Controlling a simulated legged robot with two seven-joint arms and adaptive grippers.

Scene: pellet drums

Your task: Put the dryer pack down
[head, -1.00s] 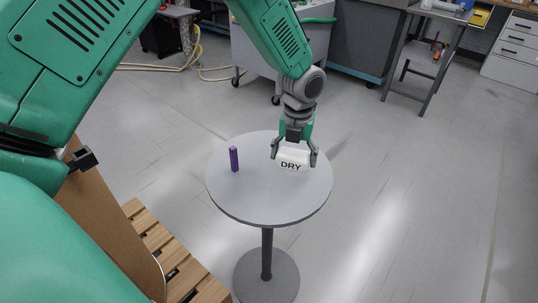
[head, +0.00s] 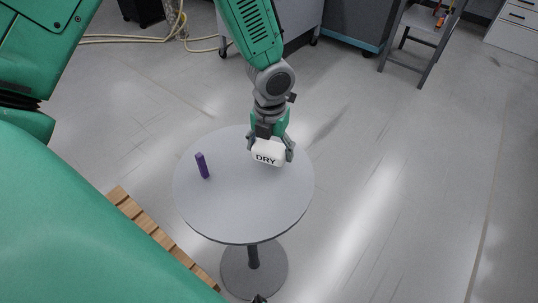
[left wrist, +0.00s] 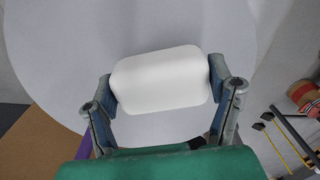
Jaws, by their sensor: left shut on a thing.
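The dryer pack (head: 268,152) is a white rounded block marked "DRY". My left gripper (head: 270,146) is shut on it, one finger at each end. The pack is over the back right part of a round grey table (head: 240,212). I cannot tell whether its underside touches the top. In the left wrist view the pack (left wrist: 160,78) lies between the two fingertips, with the pale table top (left wrist: 60,50) behind it. My right gripper does not show.
A purple upright block (head: 202,165) stands on the table left of the pack. The front of the table top is clear. A wooden slatted pallet (head: 150,228) is at the lower left. A grey stand (head: 425,30) is at the back right.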

